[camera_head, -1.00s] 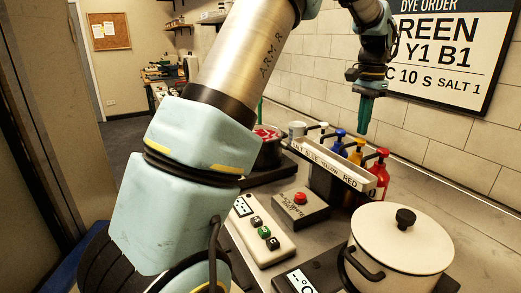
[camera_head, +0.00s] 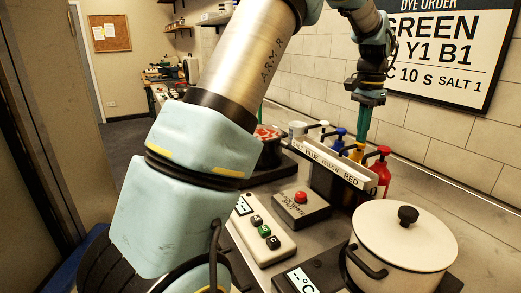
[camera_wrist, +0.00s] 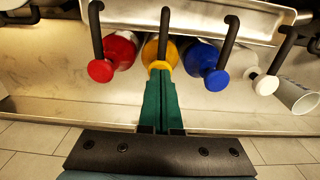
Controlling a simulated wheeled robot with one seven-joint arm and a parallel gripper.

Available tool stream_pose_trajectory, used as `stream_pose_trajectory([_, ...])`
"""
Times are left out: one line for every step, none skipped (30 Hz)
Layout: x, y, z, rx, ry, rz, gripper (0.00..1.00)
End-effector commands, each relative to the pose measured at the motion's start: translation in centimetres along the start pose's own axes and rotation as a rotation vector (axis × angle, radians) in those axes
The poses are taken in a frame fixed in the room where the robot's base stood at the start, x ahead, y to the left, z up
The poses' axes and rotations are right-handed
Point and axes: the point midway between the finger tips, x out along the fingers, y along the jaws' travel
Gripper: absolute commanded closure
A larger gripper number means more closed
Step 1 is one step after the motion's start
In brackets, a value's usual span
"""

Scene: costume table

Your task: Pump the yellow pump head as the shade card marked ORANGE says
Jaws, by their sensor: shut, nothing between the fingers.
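My gripper (camera_head: 362,138) is shut and empty, its green fingers pointing down at the yellow pump. In the wrist view the closed fingertips (camera_wrist: 159,72) overlap the edge of the yellow pump head (camera_wrist: 158,65); I cannot tell if they touch it or hover just above. The yellow bottle (camera_wrist: 150,50) stands behind it, between the red pump head (camera_wrist: 101,70) and the blue pump head (camera_wrist: 216,80). In the head view the fingers partly hide the yellow pump (camera_head: 356,152). No shade card marked ORANGE is in view.
A labelled rack (camera_head: 330,165) fronts the pumps, with a white pump (camera_wrist: 265,85) beyond the blue one. A lidded pot (camera_head: 400,240), a red-button box (camera_head: 301,205) and a button panel (camera_head: 262,230) stand nearby. A wall board (camera_head: 440,50) reads GREEN, Y1 B1.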

Motion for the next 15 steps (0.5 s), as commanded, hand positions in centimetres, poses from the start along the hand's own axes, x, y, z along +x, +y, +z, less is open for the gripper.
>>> stream_pose_trajectory([0.2, 0.0, 0.0, 0.000, -0.003, 0.001, 1.00])
stream_pose_trajectory([0.2, 0.0, 0.0, 0.000, -0.003, 0.001, 1.00])
stream_pose_trajectory([0.2, 0.0, 0.0, 0.000, -0.003, 0.001, 1.00])
stream_pose_trajectory([0.2, 0.0, 0.0, 0.000, -0.003, 0.001, 1.00])
stream_pose_trajectory([0.2, 0.0, 0.0, 0.000, -0.003, 0.001, 1.00])
stream_pose_trajectory([0.1, 0.0, 0.0, 0.000, -0.004, 0.001, 1.00])
stream_pose_trajectory([-0.1, 0.0, 0.1, 0.000, -0.004, 0.001, 1.00])
stream_pose_trajectory([-0.2, 0.0, 0.0, 0.000, -0.004, 0.002, 1.00])
stream_pose_trajectory([-0.4, 0.0, 0.1, 0.000, -0.004, 0.002, 1.00])
stream_pose_trajectory([-0.6, 0.0, 0.1, 0.000, -0.004, 0.002, 1.00])
stream_pose_trajectory([-0.8, 0.0, 0.0, 0.000, -0.004, 0.002, 1.00])
stream_pose_trajectory([-1.0, 0.0, 0.0, 0.000, -0.004, 0.002, 1.00])
stream_pose_trajectory([-1.2, 0.0, 0.0, 0.000, -0.004, 0.002, 1.00])
stream_pose_trajectory([-1.4, 0.0, 0.0, 0.000, -0.004, 0.002, 1.00])
stream_pose_trajectory([-1.6, 0.0, 0.0, 0.000, -0.003, 0.002, 1.00])
